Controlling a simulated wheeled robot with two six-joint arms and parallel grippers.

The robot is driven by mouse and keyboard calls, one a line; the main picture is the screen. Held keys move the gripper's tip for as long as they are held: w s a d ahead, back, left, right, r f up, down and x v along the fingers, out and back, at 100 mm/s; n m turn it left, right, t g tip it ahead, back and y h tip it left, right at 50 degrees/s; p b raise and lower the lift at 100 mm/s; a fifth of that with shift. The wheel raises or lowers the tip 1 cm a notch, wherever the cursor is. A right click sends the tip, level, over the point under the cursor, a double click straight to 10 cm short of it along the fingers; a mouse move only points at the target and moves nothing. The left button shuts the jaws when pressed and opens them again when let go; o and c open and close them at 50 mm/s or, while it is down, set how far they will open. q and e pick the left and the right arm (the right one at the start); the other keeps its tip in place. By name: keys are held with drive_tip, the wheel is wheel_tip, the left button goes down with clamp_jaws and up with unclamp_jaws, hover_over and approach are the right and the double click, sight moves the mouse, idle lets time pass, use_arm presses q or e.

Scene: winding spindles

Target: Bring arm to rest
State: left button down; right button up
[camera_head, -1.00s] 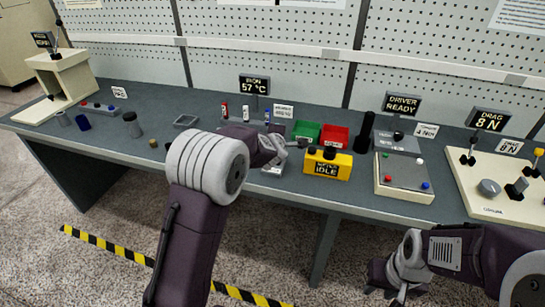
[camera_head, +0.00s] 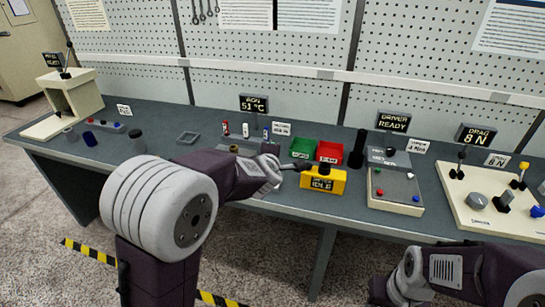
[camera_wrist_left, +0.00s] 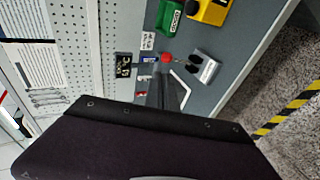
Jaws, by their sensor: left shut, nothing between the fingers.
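My left arm comes in from the lower left in the head view. Its gripper (camera_head: 283,167) is shut and empty, above the bench (camera_head: 250,203) and just left of the yellow box (camera_head: 322,180) with its black buttons. Whether it touches anything below is hidden by the arm. In the left wrist view a dark arm part fills the bottom, and the narrow grey fingers (camera_wrist_left: 166,92) point up towards a red round tip. My right gripper (camera_head: 390,291) is low at the bottom edge, in front of the bench; its fingers are too dark and cut off to read.
A green bin (camera_head: 302,147) and a red bin (camera_head: 329,151) stand behind the yellow box. A black cylinder (camera_head: 357,147), a grey control box (camera_head: 396,190) and a cream lever panel (camera_head: 490,205) stand to the right. A cream stand (camera_head: 68,100) is far left.

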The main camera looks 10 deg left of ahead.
use_arm(q)
drive_tip(key=s+f+m+g+p, duration=0.1)
drive_tip(key=s+f+m+g, duration=0.2)
drive_tip(key=s+m, duration=0.3)
drive_tip(key=s+a+f+m+g+h+p, duration=0.1)
drive_tip(key=s+f+m+g, duration=0.3)
drive_tip(key=s, duration=0.9)
drive_tip(key=s+a+f+m+g+h+p, duration=0.1)
drive_tip(key=s+f+m+g, duration=0.3)
drive_tip(key=s+f+m, duration=0.2)
drive_tip(key=s+m, duration=0.2)
drive_tip(key=s, duration=0.2)
drive_tip(key=shift+f, duration=0.4)
